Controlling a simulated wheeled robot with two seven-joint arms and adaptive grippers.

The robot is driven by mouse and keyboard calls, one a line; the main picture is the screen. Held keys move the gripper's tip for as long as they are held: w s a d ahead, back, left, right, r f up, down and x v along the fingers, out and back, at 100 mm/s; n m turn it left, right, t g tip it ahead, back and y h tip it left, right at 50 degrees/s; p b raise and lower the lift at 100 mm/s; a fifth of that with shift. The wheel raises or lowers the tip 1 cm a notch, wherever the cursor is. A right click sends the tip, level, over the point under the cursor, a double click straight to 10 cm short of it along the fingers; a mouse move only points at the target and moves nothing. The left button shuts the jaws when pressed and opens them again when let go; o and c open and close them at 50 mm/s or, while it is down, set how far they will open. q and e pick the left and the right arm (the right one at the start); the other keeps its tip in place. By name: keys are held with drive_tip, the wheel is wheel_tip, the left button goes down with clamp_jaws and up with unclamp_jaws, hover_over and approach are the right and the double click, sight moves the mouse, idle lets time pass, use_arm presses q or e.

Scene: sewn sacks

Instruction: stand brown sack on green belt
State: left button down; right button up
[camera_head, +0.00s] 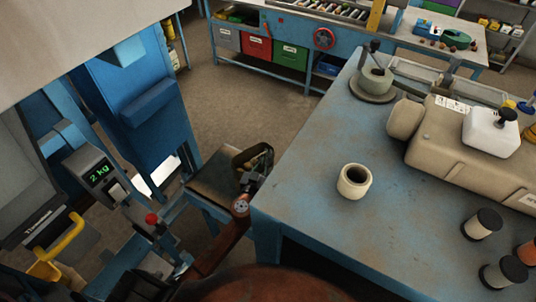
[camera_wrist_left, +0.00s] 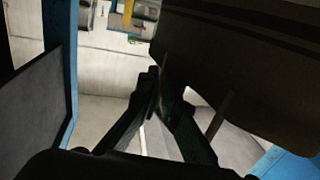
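I cannot make out a brown sack for certain in either view. A large dark brown panel-like shape (camera_wrist_left: 250,70) with darker bands fills the upper right of the left wrist view; I cannot tell whether it is the sack. No green belt shows clearly. My left gripper (camera_wrist_left: 157,85) is in the middle of the left wrist view, with its black fingers converging close beside the brown shape's lower left corner. I cannot tell whether they grip it. My right gripper is not in view.
A scale display (camera_head: 99,172) reading 2 kg stands at left, near a yellow handle (camera_head: 62,238). A blue workbench (camera_head: 310,200) at right carries a cream ring (camera_head: 355,181), a beige machine (camera_head: 460,140) and thread spools (camera_head: 482,224).

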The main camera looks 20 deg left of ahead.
use_arm(q)
drive_tip(key=shift+w+f, duration=0.1)
drive_tip(key=shift+f, duration=0.4)
drive_tip(key=c, duration=2.6)
unclamp_jaws()
drive_tip(key=shift+f+b, duration=0.3)
drive_tip(key=shift+f, duration=0.15)
drive_tip(key=o, duration=0.3)
drive_tip(key=shift+r, duration=0.1)
drive_tip(key=shift+o, duration=0.7)
drive_tip(key=shift+s, duration=0.2)
